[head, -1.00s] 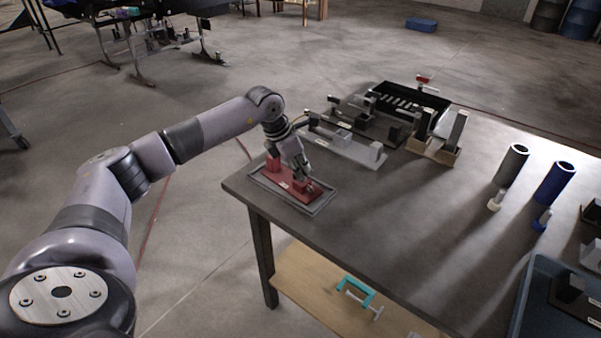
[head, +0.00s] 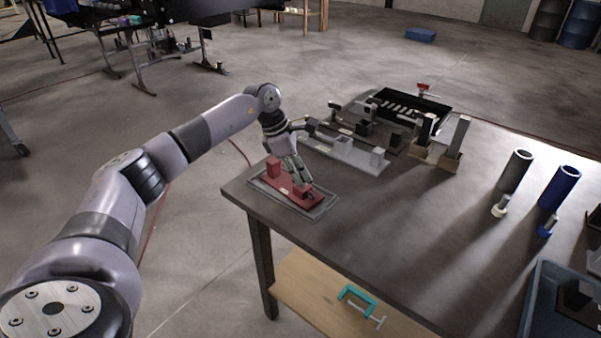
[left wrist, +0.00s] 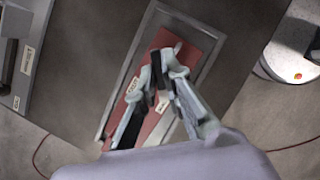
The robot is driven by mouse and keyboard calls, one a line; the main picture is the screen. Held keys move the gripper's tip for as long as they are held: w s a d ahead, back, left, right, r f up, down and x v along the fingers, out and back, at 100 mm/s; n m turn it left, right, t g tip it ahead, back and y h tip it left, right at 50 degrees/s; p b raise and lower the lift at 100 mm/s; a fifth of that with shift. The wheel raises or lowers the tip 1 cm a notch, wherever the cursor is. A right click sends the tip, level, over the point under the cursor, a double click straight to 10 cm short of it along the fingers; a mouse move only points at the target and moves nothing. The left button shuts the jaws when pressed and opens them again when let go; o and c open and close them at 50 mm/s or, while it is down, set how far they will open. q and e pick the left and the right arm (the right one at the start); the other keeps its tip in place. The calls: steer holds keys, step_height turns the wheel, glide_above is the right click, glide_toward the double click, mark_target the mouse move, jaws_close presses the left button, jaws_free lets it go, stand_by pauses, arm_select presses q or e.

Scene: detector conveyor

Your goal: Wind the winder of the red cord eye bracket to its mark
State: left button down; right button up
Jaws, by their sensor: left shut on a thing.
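The red cord eye bracket (head: 273,168) lies in a shallow grey tray (head: 317,214) at the near left corner of the table. My left gripper (head: 306,186) reaches down onto the bracket's right end and is shut on the winder there. In the left wrist view, the red base (left wrist: 178,42) runs under the gripper (left wrist: 160,72), whose fingertips meet over it beside small pale labels. The fingers hide the winder and its mark. My right gripper is not in view.
Grey bracket fixtures (head: 345,150) stand just behind the tray, with a black rack (head: 410,105) farther back. Grey and blue cylinders (head: 558,187) stand to the right. A blue bin (head: 540,290) is at the lower right. A teal clamp (head: 357,300) lies on the lower shelf.

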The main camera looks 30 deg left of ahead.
arm_select(q)
steer(key=c, duration=1.7)
jaws_free()
steer(key=shift+r, duration=0.1)
steer(key=v, duration=1.1)
steer(key=shift+r, duration=0.4)
steer(key=shift+s+a, duration=0.1)
